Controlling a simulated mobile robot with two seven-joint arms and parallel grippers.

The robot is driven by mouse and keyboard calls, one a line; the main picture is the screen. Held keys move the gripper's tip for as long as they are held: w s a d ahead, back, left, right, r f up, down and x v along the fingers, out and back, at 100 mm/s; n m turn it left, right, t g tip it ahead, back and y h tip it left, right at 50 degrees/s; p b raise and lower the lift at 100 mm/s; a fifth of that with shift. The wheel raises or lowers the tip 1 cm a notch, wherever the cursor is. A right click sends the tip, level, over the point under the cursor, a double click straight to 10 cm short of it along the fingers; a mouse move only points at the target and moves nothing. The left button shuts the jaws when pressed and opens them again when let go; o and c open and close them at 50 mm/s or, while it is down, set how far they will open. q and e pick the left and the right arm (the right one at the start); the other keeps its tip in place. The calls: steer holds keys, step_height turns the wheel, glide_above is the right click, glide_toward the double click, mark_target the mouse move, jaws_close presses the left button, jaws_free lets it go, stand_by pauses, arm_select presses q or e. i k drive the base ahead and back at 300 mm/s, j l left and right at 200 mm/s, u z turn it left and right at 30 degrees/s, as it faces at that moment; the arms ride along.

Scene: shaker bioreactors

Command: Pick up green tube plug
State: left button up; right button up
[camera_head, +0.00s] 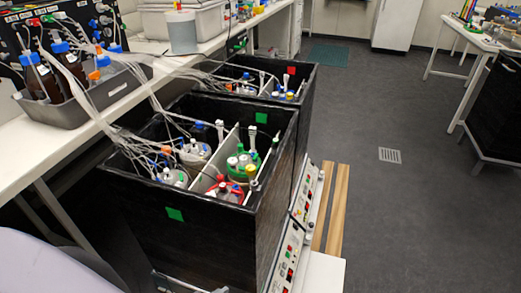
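A small green piece (240,44) shows among the clear tubes at the edge of the white bench, above the rear black box. It is too small to tell whether it is the green tube plug. A vessel with a green ring lid (243,165) stands in the front black box (200,228), beside a vessel with a red lid (229,191). Neither gripper is in view. A pale rounded surface at the lower left is probably part of my own arm.
The rear black box (307,100) holds more vessels. Brown bottles with blue caps stand in a grey tray (88,104) on the white bench (40,150). Clear tubes hang from the bench into the boxes. The grey floor (410,220) at right is open.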

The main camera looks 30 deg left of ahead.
mark_target(240, 151)
steer(key=i+l+z, duration=0.2)
steer(key=l, duration=0.15)
steer(key=i+l+z, duration=0.2)
steer(key=l, duration=0.15)
steer(key=i+l+z, duration=0.5)
steer(key=i, duration=0.25)
steer(key=i+u, duration=0.45)
steer(key=i+l+u, duration=0.25)
steer(key=u, duration=0.15)
steer(key=i+u, duration=0.15)
steer(key=u, duration=0.3)
steer(key=i+l+u, duration=0.1)
steer(key=u, duration=0.35)
steer(key=i+l+u, duration=0.15)
steer(key=u, duration=0.35)
steer(key=i+l+u, duration=0.2)
steer(key=u, duration=0.25)
steer(key=l+u, duration=0.25)
steer(key=u, duration=0.2)
steer(key=i+l+u, duration=0.1)
steer(key=u, duration=0.25)
steer(key=l+u, duration=0.2)
steer(key=u, duration=0.2)
steer(key=i+l+u, duration=0.1)
steer(key=u, duration=0.25)
steer(key=l+u, duration=0.6)
steer(key=u, duration=0.2)
steer(key=l+u, duration=0.45)
steer(key=i+j, duration=0.05)
steer(key=j, duration=0.05)
